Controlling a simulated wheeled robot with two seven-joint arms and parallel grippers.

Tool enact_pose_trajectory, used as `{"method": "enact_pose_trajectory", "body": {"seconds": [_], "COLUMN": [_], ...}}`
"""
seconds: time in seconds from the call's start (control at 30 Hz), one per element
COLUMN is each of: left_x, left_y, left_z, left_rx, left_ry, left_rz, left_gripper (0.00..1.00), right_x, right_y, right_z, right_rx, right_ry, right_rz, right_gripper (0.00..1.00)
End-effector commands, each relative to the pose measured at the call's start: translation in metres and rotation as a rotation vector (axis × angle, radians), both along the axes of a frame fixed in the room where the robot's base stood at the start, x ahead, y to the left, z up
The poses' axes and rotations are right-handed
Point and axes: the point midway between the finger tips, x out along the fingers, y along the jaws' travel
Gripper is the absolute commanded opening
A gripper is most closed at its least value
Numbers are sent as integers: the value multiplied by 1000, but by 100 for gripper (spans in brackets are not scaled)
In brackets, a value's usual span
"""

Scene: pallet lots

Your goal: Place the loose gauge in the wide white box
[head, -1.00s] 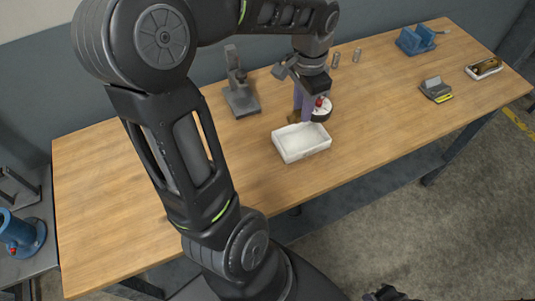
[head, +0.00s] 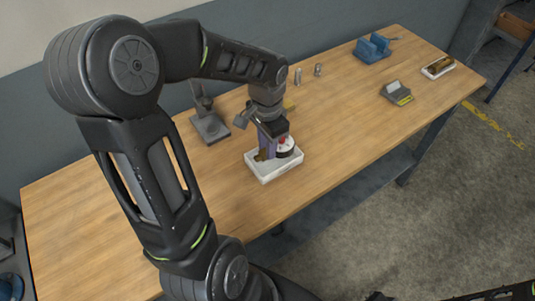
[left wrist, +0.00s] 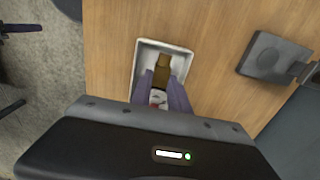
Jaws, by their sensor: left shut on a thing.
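The gauge (head: 286,148) has a white face with a red mark, a dark rim and a brass stem. My left gripper (head: 266,150) has purple fingers shut on it. It holds the gauge over the wide white box (head: 277,176), with the brass stem low within the box's outline. In the left wrist view the brass stem (left wrist: 162,68) lies over the box (left wrist: 147,46), between the fingers (left wrist: 161,92). I cannot tell whether the gauge touches the box floor. Dark parts at the bottom edge of the head view may belong to my right arm; its jaws cannot be made out.
A grey stand (head: 209,126) is behind the box to the left. Small metal cylinders (head: 298,77), a blue vise (head: 372,50), a grey device with a yellow strip (head: 396,92) and a small white tray (head: 428,72) holding a brown thing lie to the right. The table (head: 345,115) between is clear.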

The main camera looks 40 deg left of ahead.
Motion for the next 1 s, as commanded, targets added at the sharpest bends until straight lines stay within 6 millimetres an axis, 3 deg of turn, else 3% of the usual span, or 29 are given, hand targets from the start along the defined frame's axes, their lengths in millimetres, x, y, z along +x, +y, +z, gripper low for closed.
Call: {"method": "enact_pose_trajectory", "body": {"seconds": [0.27, 0.57, 0.97, 1.0], "left_x": [0, 0, 0, 0], "left_y": [0, 0, 0, 0], "left_z": [-1, -36, -42, -41], "left_rx": [0, 0, 0, 0], "left_ry": [0, 2, 0, 0], "left_rz": [0, -1, 0, 0], "left_gripper": [0, 0, 0, 24], "right_x": [0, 0, 0, 0], "right_y": [0, 0, 0, 0], "right_z": [0, 1, -3, -2], "right_rx": [0, 0, 0, 0], "right_ry": [0, 0, 0, 0], "right_rz": [0, 0, 0, 0], "right_gripper": [0, 0, 0, 0]}}
